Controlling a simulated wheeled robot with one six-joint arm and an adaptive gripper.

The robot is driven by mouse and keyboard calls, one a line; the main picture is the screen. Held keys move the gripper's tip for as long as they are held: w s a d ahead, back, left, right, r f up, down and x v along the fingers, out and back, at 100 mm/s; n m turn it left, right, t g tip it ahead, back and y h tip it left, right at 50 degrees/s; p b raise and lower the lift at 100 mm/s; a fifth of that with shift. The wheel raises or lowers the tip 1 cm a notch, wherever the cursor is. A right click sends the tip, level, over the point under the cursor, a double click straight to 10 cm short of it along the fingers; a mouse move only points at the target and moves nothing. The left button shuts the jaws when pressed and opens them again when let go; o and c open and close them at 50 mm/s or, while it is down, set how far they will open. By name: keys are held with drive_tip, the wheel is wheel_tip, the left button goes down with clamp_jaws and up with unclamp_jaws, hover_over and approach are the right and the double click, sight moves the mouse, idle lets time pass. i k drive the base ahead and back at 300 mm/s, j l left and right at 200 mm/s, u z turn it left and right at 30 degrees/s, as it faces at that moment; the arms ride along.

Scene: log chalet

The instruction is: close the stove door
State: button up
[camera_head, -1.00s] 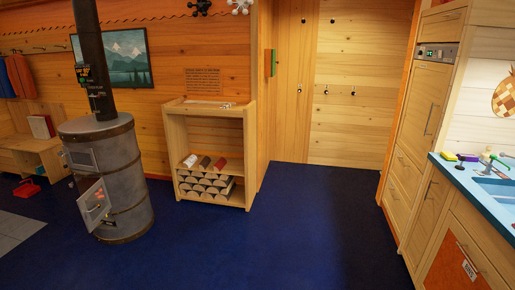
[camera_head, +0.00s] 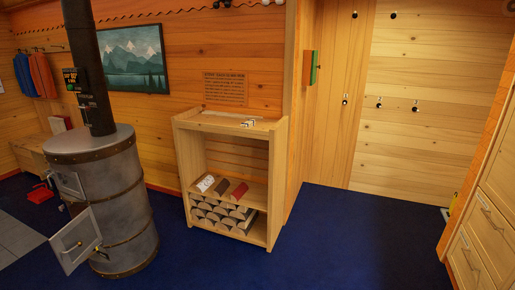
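The stove (camera_head: 120,205) is a grey metal drum with a black pipe (camera_head: 90,70), at the left of the head view. Its lower stove door (camera_head: 76,240) stands open, swung out toward the lower left, with a handle on its face. A smaller upper door (camera_head: 68,185) on the stove's left side also seems to stand out from the drum. The inside of the stove is mostly hidden behind the lower door. My gripper is not in view.
A wooden shelf (camera_head: 270,190) with stacked logs stands right of the stove. A red object (camera_head: 40,194) lies on the floor at the far left. Wooden cabinets (camera_head: 485,225) edge the right side. The blue floor (camera_head: 330,245) between shelf and cabinets is clear.

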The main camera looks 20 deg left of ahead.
sight(84, 227)
drive_tip(key=i+u, duration=1)
drive_tip(key=i+l+u, duration=0.35)
drive_tip(key=u, duration=0.15)
drive_tip(key=i+l+u, duration=0.25)
drive_tip(key=i+u, duration=0.15)
drive_tip(key=i+l+u, duration=0.9)
drive_tip(key=i+l, duration=0.35)
drive_tip(key=l, duration=0.1)
